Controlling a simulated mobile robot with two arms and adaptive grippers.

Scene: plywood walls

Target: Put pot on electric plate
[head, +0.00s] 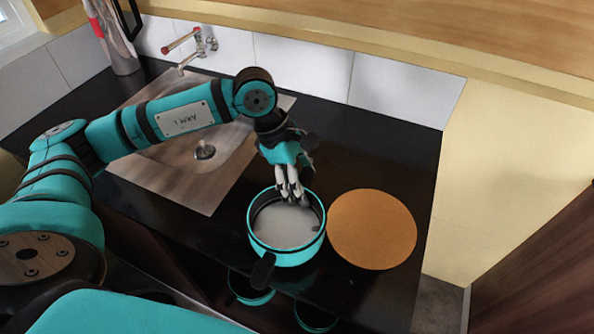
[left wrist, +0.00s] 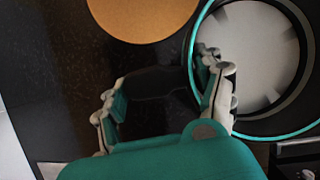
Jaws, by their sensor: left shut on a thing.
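The pot (head: 258,243) is teal outside and dark inside with a pale bottom, with a dark handle toward the front. It stands upright beside a round orange-brown disc (head: 372,229), which looks like the plate, with their edges close together in the head view. My left gripper (head: 292,194) is at the pot's far side. In the left wrist view its fingers (left wrist: 165,105) are shut on the pot's dark handle (left wrist: 160,82). The pot's rim (left wrist: 197,35) and the disc (left wrist: 140,22) also show there. I cannot tell whether the pot touches the counter. My right gripper is not in view.
A metal sink (head: 204,165) with a faucet (head: 203,43) lies left of the pot on the black counter (head: 340,135). A tall container (head: 112,40) stands at the back left. Teal-rimmed round shapes (head: 250,290) show below the pot. Free counter lies behind the disc.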

